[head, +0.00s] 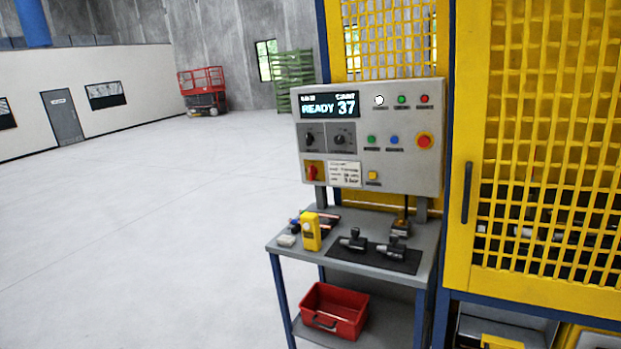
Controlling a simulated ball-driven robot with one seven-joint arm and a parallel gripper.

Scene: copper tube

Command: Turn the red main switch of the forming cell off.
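The red main switch (312,172) sits on a yellow plate at the lower left of the grey control panel (435,170). Its handle looks roughly upright, but it is too small to read its marking. The panel's display (330,105) reads READY 37. Two dark rotary selectors are above the switch. A red mushroom button on a yellow ring (424,140) is at the panel's right. The forming cell (460,220), with yellow mesh guarding, stands behind and to the right. My gripper does not show in the head view.
A grey bench (343,217) below the panel holds a yellow device (311,231), two dark tools on a black mat, and small items. A red bin (335,311) is on its lower shelf. Open floor (150,240) lies left. A red lift (202,90) stands far back.

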